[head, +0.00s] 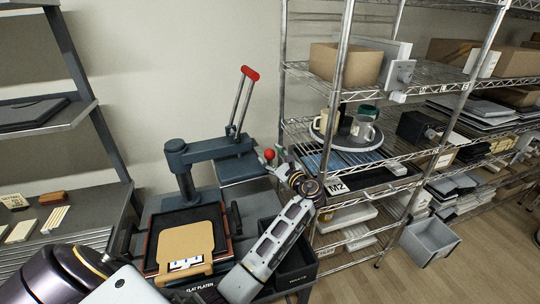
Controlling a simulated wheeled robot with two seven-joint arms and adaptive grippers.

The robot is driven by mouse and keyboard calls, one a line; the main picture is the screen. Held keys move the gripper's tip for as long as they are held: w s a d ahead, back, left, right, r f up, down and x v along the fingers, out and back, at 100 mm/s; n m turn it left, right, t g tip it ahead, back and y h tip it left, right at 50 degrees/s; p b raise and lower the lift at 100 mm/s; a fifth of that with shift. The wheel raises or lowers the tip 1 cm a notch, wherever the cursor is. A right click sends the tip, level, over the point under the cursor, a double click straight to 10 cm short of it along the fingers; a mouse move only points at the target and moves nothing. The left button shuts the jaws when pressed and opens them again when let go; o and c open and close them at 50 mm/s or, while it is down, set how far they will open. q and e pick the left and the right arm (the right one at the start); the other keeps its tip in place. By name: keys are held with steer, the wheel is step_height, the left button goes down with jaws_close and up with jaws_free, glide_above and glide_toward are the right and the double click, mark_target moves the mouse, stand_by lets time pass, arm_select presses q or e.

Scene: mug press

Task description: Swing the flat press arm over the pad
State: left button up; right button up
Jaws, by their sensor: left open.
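The press has a dark blue-grey post (185,182) and a flat press arm (215,149) that reaches right from it. The arm's flat plate (243,170) hangs to the right of and behind the pad, not over it. A red ball knob (269,154) is at the plate's right end. The tan pad (190,238) lies in a dark frame marked FLAT PLATEN, with a printed piece on it. My left gripper (274,160) is open, its fingers close around or beside the red knob; contact is unclear. My right gripper is out of view.
A tall red-tipped lever (250,73) stands up from the press arm. A wire shelf (340,160) with mugs and boxes stands close to the right of my left wrist. A black bin (298,262) is behind my forearm. Another shelf (50,118) is at left.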

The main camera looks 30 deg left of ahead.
arm_select(q)
steer(key=shift+x, duration=1)
